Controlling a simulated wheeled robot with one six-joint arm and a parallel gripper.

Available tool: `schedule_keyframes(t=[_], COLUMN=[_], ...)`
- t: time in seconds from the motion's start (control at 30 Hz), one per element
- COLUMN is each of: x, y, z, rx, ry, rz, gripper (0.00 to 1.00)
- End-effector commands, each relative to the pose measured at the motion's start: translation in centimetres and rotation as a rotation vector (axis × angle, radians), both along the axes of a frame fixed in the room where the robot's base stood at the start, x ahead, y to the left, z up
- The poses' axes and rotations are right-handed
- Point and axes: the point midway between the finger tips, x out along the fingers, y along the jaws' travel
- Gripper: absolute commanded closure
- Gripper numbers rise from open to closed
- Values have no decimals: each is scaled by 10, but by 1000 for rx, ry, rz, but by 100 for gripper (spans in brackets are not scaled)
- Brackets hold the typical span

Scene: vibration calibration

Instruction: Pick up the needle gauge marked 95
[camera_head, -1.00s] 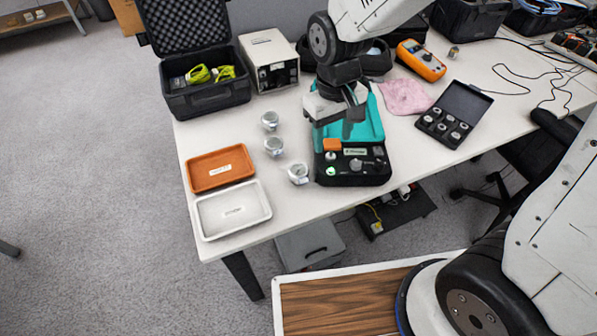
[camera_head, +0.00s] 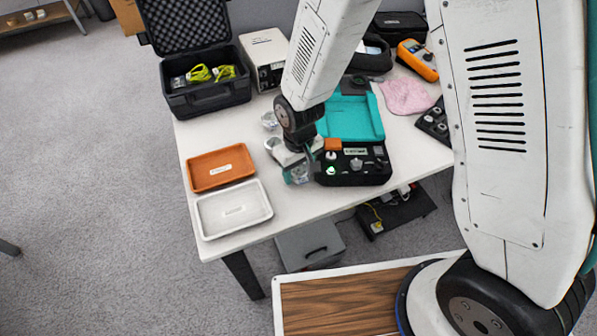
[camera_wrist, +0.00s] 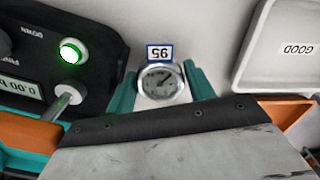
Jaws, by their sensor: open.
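The needle gauge marked 95 (camera_wrist: 161,84) is a round silver gauge with a white dial, and its blue-edged tag (camera_wrist: 159,53) reads 95 upside down in the wrist view. My gripper (camera_wrist: 160,73) is open, with one teal finger on each side of this gauge. I cannot tell whether the fingers touch it. In the head view my gripper (camera_head: 297,178) is low over the table, just left of the teal-lidded tester, and mostly hides the nearest gauge. Two more gauges (camera_head: 270,121) stand behind it, partly covered by my wrist.
The tester (camera_head: 354,168) with a lit green button is close on the gripper's right in the head view. An orange tray (camera_head: 220,185) and a white tray (camera_head: 205,222) lie to the left; the white one's label reads GOOD in the wrist view (camera_wrist: 262,60).

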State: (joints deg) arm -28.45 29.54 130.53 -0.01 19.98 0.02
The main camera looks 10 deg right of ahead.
Motion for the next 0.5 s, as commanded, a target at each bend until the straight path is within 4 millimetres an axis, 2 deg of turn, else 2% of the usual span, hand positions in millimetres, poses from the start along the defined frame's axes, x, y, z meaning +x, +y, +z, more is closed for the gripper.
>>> schedule_keyframes(t=[0.1,0.3,0.4,0.43,0.5], x=[0,0,0,0,0], y=[0,0,0,0,0], z=[-7,-6,-6,-6,-6], rx=[0,0,0,0,0], ry=[-1,-1,-1,-1,-1], rz=[0,0,0,0,0], gripper=[47,47,75,79,79])
